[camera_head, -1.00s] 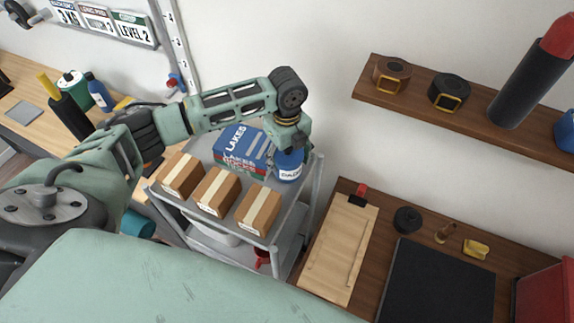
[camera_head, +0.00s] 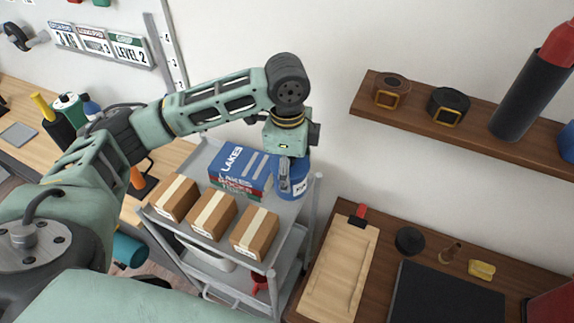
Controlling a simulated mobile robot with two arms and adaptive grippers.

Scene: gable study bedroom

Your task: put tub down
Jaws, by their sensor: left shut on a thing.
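The tub (camera_head: 298,188) is blue with a white label and stands upright at the back right of the grey trolley's top shelf (camera_head: 284,222), beside a stack of books. My left gripper (camera_head: 284,172) reaches down from above and is shut on the tub, with a finger showing against its side. I cannot tell whether the tub's bottom touches the shelf. My right gripper is not in view.
The blue, red and green books (camera_head: 241,170) lie left of the tub. Several cardboard boxes (camera_head: 211,215) line the shelf's front.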

